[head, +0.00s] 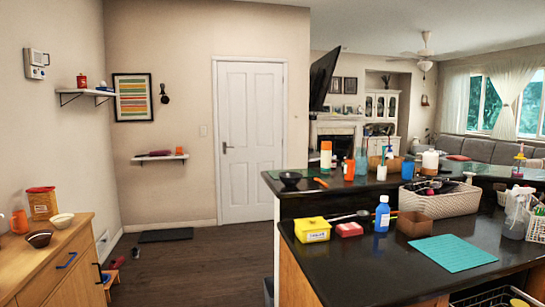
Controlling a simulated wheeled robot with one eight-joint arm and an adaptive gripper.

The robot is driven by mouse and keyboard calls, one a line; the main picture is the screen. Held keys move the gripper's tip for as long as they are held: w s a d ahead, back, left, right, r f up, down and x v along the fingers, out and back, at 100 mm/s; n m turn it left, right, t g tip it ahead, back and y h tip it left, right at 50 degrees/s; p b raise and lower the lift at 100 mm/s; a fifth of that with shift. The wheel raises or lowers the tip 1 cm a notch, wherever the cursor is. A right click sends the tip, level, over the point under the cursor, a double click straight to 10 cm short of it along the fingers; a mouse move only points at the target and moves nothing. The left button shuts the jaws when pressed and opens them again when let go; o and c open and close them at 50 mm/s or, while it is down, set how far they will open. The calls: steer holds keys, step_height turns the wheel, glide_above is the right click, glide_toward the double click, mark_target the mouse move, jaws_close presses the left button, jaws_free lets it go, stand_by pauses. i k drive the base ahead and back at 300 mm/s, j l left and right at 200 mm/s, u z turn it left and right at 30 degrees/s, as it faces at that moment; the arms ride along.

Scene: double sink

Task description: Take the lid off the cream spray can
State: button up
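A small upright cylinder (326,160) stands on the raised dark counter near its back left edge. It is pale cream below with an orange upper part, and it looks like the cream spray can with its lid on. It is small in the picture, so the line between lid and can is not clear. My gripper is not in view.
A yellow box (312,230), blue bottle (382,214) and teal mat (440,252) are on the lower counter. The floor (200,265) at left is mostly clear.

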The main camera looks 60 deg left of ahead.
mark_target(326, 155)
steer(key=u, duration=1.8)
steer(key=i+j+u, duration=0.35)
steer(key=i, duration=0.15)
steer(key=i+u, duration=0.35)
steer(key=i+j, duration=0.1)
steer(key=i, duration=0.5)
steer(key=i+j, duration=0.1)
steer(key=i, duration=0.55)
steer(key=i+j, duration=0.1)
steer(key=i, duration=0.5)
steer(key=i+z, duration=0.4)
steer(key=i+j+z, duration=0.2)
steer(key=z, duration=0.2)
steer(key=i+j+z, duration=0.25)
steer(key=z, duration=0.2)
steer(key=i+j+z, duration=0.2)
steer(key=j+z, duration=0.2)
steer(key=i+j+z, duration=0.15)
steer(key=j+z, duration=0.25)
steer(key=l, duration=0.1)
